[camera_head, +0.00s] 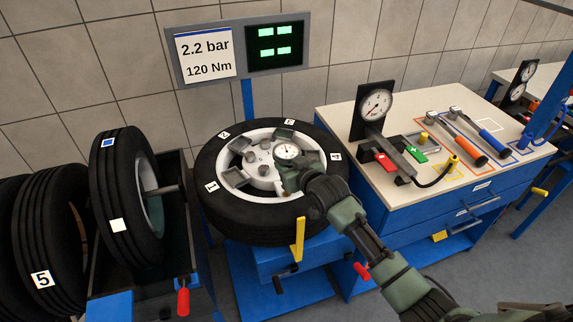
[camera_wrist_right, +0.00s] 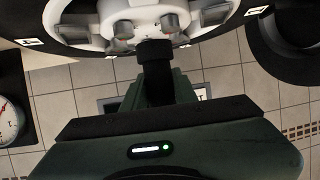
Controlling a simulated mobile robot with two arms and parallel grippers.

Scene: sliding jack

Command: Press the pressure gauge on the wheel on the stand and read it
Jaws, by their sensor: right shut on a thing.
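The wheel (camera_head: 222,205) lies flat on the blue stand, with a black tyre with white number tags and a pale rim. It also shows upside down at the top of the right wrist view (camera_wrist_right: 190,50). A small round pressure gauge (camera_head: 288,151) with a white dial is over the rim, right of its hub. Its needle is too small to read. My right gripper (camera_head: 291,166) is shut on the gauge. In the right wrist view, a dark body (camera_wrist_right: 155,60) sticks out toward the rim; I cannot tell whether it touches a valve. My left gripper is not in view.
A sign (camera_head: 206,56) reads 2.2 bar and 120 Nm beside a green-lit display (camera_head: 276,43). The bench (camera_head: 345,135) at right holds a large dial (camera_head: 375,105) and wrenches (camera_head: 459,138). Upright tyres (camera_head: 120,205) stand at left. A yellow post (camera_head: 298,240) rises before the wheel.

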